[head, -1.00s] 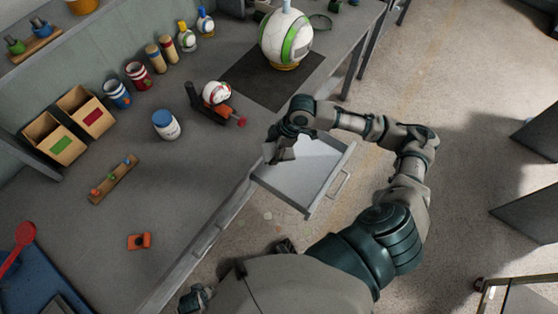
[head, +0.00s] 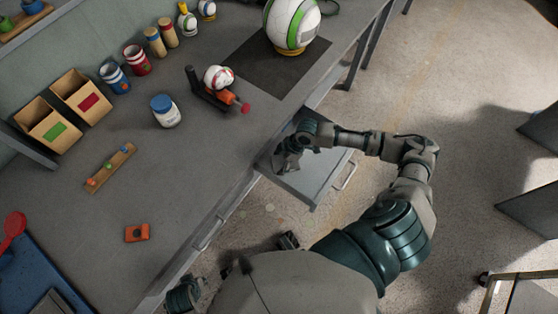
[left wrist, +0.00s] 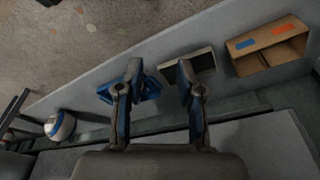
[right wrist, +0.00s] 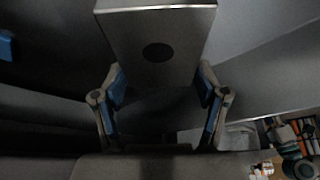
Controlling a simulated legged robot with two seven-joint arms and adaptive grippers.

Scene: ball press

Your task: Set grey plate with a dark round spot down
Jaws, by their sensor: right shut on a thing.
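The grey plate (right wrist: 157,25) with a dark round spot (right wrist: 157,52) fills the upper middle of the right wrist view. My right gripper (right wrist: 160,85) is shut on it, one finger at each side edge. In the head view my right gripper (head: 284,160) is at the left part of an open drawer (head: 318,182). The plate is hard to tell from the hand there, and I cannot tell if it touches the drawer. My left gripper (left wrist: 157,72) is open and empty in the left wrist view.
The workbench (head: 190,160) left of the drawer holds a blue-lidded jar (head: 166,111), a small ball on a black and orange press (head: 218,80), an orange block (head: 137,232) and two cardboard bins (head: 50,125). A large ball (head: 291,22) stands at the back. The drawer's right part is clear.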

